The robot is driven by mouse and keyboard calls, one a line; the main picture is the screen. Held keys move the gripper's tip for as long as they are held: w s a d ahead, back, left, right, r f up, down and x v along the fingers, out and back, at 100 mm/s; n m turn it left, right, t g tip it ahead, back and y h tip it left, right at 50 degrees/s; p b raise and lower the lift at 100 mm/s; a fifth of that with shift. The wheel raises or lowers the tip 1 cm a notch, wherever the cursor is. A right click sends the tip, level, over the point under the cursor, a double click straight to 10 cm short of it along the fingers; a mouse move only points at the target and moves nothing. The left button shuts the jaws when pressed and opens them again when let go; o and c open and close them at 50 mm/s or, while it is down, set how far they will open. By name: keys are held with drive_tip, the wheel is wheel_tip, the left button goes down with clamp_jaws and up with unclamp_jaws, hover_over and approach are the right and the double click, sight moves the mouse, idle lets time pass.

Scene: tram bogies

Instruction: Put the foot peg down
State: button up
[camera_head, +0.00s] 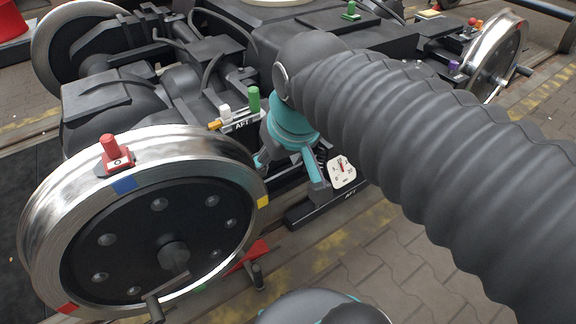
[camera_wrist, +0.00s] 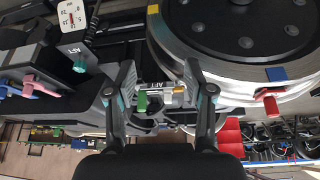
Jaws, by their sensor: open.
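My gripper (camera_head: 290,168) points down beside the near wheel, with its fingers apart. In the wrist view its open fingers (camera_wrist: 158,76) stand either side of a plate marked AFT (camera_wrist: 150,86), which lies beyond them; nothing is seen held. This plate also shows in the head view (camera_head: 241,125). It carries an upright green peg (camera_head: 254,99), a white peg (camera_head: 225,112) and an orange piece (camera_head: 214,125) lying sideways. No label shows which one is the foot peg.
The near wheel (camera_head: 150,215) has a red peg (camera_head: 109,147) on its rim. A white dial gauge (camera_head: 342,171) stands close right of my gripper. The dark bogie frame (camera_head: 110,95) lies behind. The paved floor (camera_head: 400,265) is clear at front right.

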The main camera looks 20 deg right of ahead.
drive_tip(key=s+d+f+m, duration=0.1)
drive_tip(key=s+d+f, duration=0.1)
drive_tip(key=s+f, duration=0.1)
drive_tip(key=shift+s+f+t, duration=0.3)
drive_tip(key=shift+s+f, duration=0.05)
drive_tip(key=shift+f, duration=0.45)
drive_tip(key=shift+d, duration=0.1)
